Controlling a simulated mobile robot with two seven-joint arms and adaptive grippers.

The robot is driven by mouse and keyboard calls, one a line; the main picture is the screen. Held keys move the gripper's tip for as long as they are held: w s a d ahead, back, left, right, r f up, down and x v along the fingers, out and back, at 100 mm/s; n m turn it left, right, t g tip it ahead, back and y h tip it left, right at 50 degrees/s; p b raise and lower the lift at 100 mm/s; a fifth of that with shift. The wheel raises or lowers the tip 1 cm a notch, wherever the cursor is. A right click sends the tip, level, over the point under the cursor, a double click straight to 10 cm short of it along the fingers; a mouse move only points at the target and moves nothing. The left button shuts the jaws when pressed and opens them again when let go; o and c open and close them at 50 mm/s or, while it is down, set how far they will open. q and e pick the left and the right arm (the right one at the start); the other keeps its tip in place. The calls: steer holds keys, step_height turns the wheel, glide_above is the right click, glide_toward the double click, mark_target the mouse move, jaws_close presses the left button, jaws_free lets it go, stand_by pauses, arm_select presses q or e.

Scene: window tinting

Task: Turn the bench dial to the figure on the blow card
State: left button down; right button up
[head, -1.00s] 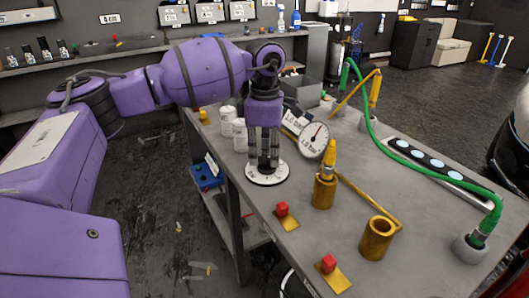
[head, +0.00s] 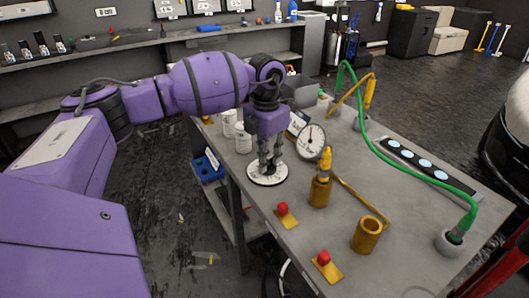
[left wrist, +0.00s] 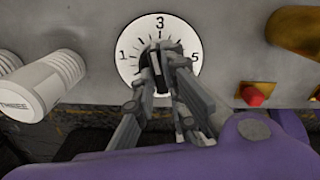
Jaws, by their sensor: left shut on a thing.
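The bench dial (head: 267,179) is a white disc on the near-left part of the bench. In the left wrist view the dial (left wrist: 128,69) shows the figures 1, 3 and 5 and a black knob (left wrist: 146,75). My left gripper (head: 269,166) points down over the dial and is shut on the knob; in the left wrist view its fingers (left wrist: 162,68) cover part of the knob. A pale card (head: 297,123) stands behind the gripper, partly hidden; I cannot read its figure surely. A round gauge (head: 312,148) has its needle nearly upright. My right gripper is out of view.
Right of the dial are red-knobbed brass plates (head: 286,216), a brass holder with a torch (head: 320,190) and an empty brass cup (head: 368,236). White canisters (head: 242,138) stand behind the dial. A green hose (head: 390,150) arches over the bench's right side.

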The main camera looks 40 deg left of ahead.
arm_select(q)
steer(key=n, duration=0.1)
steer(key=n+p, duration=0.2)
steer(key=shift+d+r+n, duration=0.1)
steer(key=shift+r+n, duration=0.15)
steer(key=shift+n, duration=0.15)
steer(key=n+p, duration=0.1)
steer(key=n, duration=0.1)
steer(key=shift+d+n, duration=0.1)
steer(key=shift+n, duration=0.2)
steer(key=n+p, duration=0.2)
steer(key=n, duration=0.1)
steer(key=shift+w, duration=0.1)
steer(key=shift+n+p, duration=0.5)
steer(key=shift+n, duration=0.4)
steer(key=shift+d+n+p, duration=0.1)
steer(key=shift+n+p, duration=0.25)
steer(key=shift+n, duration=0.35)
steer(key=shift+f, duration=0.1)
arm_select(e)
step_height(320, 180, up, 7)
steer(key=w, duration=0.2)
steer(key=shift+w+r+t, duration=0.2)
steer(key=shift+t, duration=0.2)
arm_select(q)
steer(key=shift+n, duration=0.3)
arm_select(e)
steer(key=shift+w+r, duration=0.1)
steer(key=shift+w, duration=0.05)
